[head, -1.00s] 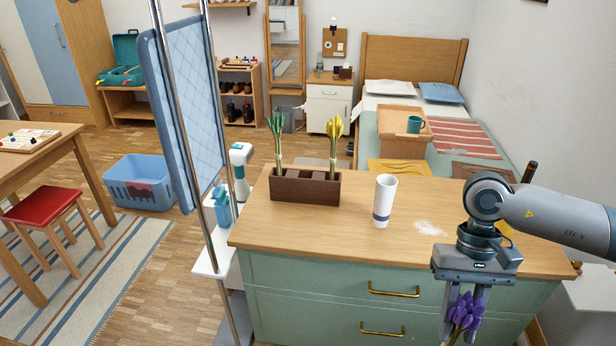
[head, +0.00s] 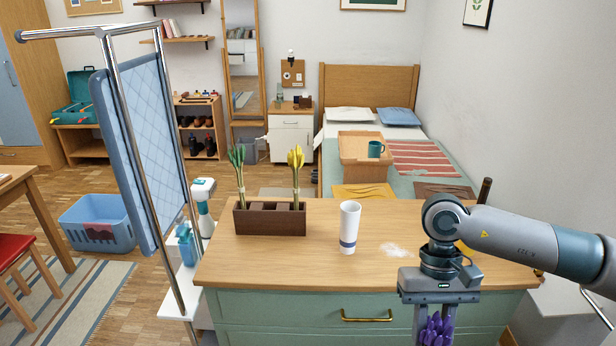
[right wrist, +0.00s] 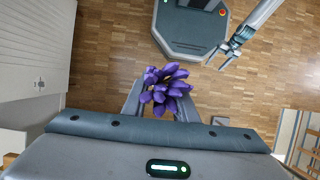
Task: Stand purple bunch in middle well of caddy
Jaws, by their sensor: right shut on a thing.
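The purple bunch (head: 436,330) hangs between the fingers of my right gripper (head: 434,328), in front of the dresser. Its lower part is cut off by the head view's bottom edge. The right wrist view shows its purple buds (right wrist: 166,88) between the two fingers, over the floor. The dark brown caddy (head: 270,222) stands on the dresser top, left of the gripper. A green bunch (head: 237,165) stands upright in its left well and a yellow bunch (head: 296,165) in its right well. The middle well looks empty. My left gripper (right wrist: 222,62) shows in the right wrist view, fingers apart and empty.
A white cup with a blue band (head: 349,228) stands on the dresser top (head: 300,265) between the caddy and my right arm. A white patch (head: 394,250) lies right of it. A metal-framed blue screen (head: 150,150) stands left of the dresser.

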